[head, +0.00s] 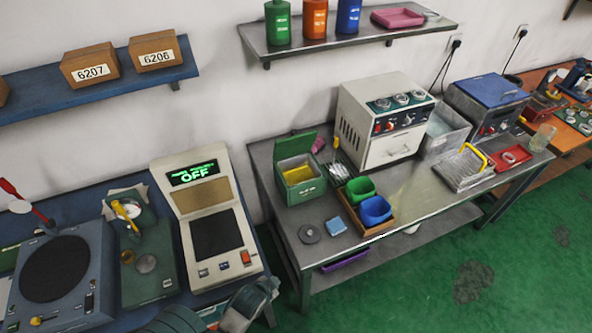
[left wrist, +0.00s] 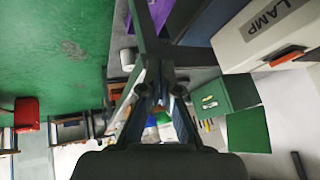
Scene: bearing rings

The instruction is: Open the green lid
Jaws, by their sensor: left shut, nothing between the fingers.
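In the head view a green box (head: 303,190) stands at the left end of the grey metal table, with something yellow inside. Its green lid (head: 296,146) stands raised along the box's back edge, so the box is open on top. In the left wrist view the green box (left wrist: 238,92) and a green panel (left wrist: 248,131) that looks like the lid appear right of my gripper. My left gripper (left wrist: 152,82) is shut and empty, apart from the box and lid. My right gripper is not seen.
A beige device reading OFF (head: 205,225) stands left of the metal table (head: 420,195). A wooden tray with green (head: 360,190) and blue (head: 375,211) bins sits right of the box. A grey disc (head: 309,233) and blue block (head: 336,226) lie in front. An oven-like machine (head: 385,125) stands behind.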

